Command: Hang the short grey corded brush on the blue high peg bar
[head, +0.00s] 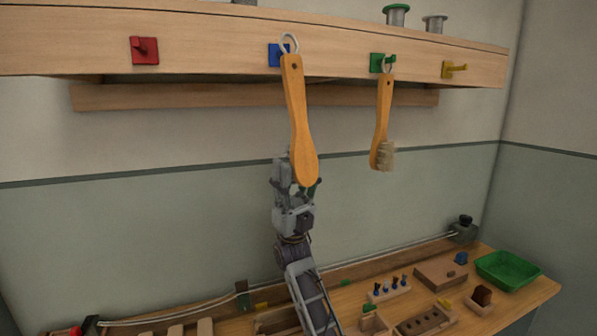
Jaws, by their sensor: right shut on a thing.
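My right gripper (297,184) is shut on a wooden brush (299,120), around its lower end. The brush is upright, its long tan handle pointing up and a pale grey cord loop (289,42) at its top. Its bristles are hidden from this side. The loop is in front of and slightly above the blue peg bar (274,55) on the shelf's front board. The brush top covers part of the blue peg, so I cannot tell whether the loop is around it. My left gripper is out of view.
Red (144,50), green (377,62) and yellow (455,69) pegs line the wooden shelf (210,45). Another brush (383,120) hangs at the green peg. Below, the workbench holds a green tray (509,269) and several wooden blocks. The wall beneath the shelf is clear.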

